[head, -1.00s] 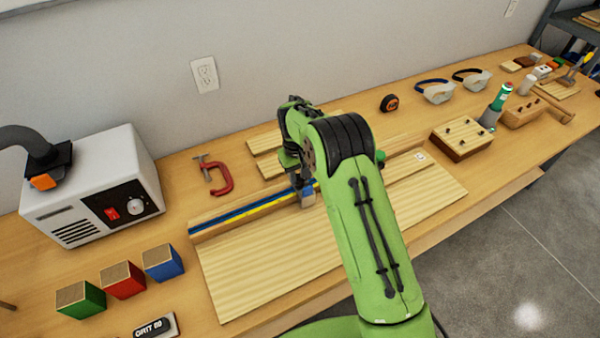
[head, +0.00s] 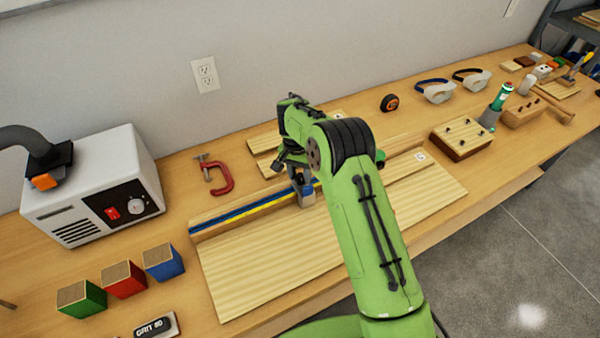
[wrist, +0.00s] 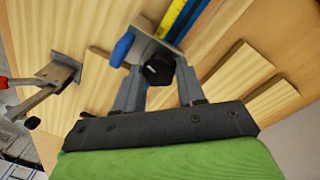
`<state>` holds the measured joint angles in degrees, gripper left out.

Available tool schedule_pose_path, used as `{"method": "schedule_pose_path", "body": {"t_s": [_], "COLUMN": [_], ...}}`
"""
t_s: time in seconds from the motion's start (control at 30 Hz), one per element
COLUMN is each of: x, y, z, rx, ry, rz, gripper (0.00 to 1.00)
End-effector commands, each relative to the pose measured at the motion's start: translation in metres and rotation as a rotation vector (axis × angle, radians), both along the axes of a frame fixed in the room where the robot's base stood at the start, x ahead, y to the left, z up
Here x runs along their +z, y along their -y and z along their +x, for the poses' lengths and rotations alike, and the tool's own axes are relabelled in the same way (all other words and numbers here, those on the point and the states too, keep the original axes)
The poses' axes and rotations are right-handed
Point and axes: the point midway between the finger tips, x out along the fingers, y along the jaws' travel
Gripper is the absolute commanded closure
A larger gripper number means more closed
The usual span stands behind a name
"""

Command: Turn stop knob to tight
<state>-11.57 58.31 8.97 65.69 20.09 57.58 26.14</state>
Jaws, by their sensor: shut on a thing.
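The stop is a grey block (head: 307,199) at the ruled fence (head: 245,216) in the head view. In the wrist view the stop's black knob (wrist: 158,70), with a small pale mark on its face, sits between the two fingers of my gripper (wrist: 159,78). My gripper is shut on the knob. A blue piece (wrist: 122,49) of the stop stands beside it. My wrist hides most of the knob in the head view, and I cannot read any tight marking.
A red clamp (head: 219,180) lies behind the fence. A white machine (head: 92,190) and coloured blocks (head: 123,279) stand at the left. A drilled wooden block (head: 460,137) stands at the right.

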Motion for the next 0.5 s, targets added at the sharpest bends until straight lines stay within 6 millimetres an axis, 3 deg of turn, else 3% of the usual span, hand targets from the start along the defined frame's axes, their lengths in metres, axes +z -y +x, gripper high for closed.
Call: {"method": "schedule_pose_path", "body": {"t_s": [0.5], "x": [0.002], "y": [0.0001], "z": [0.0019], "rx": [-0.081], "ry": [0.006], "rz": [0.001], "gripper": [0.91]}}
